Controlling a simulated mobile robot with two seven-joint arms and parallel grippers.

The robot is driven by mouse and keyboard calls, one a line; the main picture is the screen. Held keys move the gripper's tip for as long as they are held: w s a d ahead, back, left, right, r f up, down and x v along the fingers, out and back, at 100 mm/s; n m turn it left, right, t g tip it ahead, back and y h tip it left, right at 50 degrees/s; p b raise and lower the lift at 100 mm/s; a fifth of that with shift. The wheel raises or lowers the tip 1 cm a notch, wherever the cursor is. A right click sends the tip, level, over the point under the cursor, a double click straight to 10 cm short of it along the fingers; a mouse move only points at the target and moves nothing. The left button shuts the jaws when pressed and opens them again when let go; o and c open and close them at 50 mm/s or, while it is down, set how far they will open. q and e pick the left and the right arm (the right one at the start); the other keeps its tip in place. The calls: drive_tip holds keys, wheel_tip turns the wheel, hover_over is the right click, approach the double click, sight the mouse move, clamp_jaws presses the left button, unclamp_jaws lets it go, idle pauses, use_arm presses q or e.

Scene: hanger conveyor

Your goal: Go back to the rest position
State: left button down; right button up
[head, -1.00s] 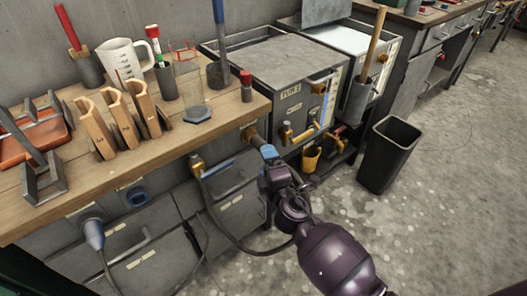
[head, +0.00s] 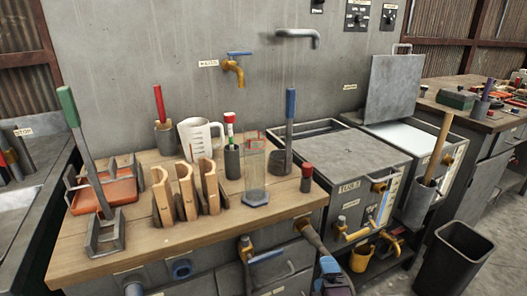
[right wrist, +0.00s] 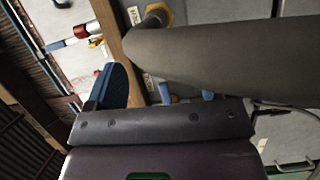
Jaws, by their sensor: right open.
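My right gripper (head: 329,267) is at the bottom edge of the head view, in front of the workbench's (head: 75,262) right front corner. Its jaws are open, with blue on the fingers; most of the arm is cut off below. A dark, hose-like piece (head: 314,238) runs from the bench front down to it. In the right wrist view, a blue ribbed finger pad (right wrist: 115,86) shows at left. A large grey tapered piece (right wrist: 230,52) with a brass nut (right wrist: 157,16) passes close by; I cannot tell whether it touches the gripper. My left gripper is not in view.
The bench top holds wooden holders (head: 185,190), a white jug (head: 200,138), a glass cylinder (head: 256,175) and an orange tray (head: 105,190). A grey tank unit (head: 350,160) stands to its right. A black bin (head: 453,258) stands on the floor at right.

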use_arm(q)
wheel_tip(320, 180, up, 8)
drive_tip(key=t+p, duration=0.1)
drive_tip(key=p, duration=0.8)
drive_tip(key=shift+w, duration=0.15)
use_arm(e)
drive_tip(key=s+d+m+g, duration=0.3)
drive_tip(key=s+m, duration=0.5)
drive_tip(key=s, duration=0.7)
drive_tip(key=s+d+f+m+g, duration=0.1)
drive_tip(key=s+d+m+g, duration=0.2)
drive_tip(key=s, duration=1.3)
drive_tip(key=d+m, duration=0.3)
drive_tip(key=m, duration=0.2)
drive_tip(key=shift+f+g, duration=0.15)
drive_tip(key=shift+g, duration=0.25)
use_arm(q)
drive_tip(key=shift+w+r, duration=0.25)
use_arm(e)
drive_tip(key=shift+a, duration=0.1)
drive_tip(key=shift+c, duration=0.3)
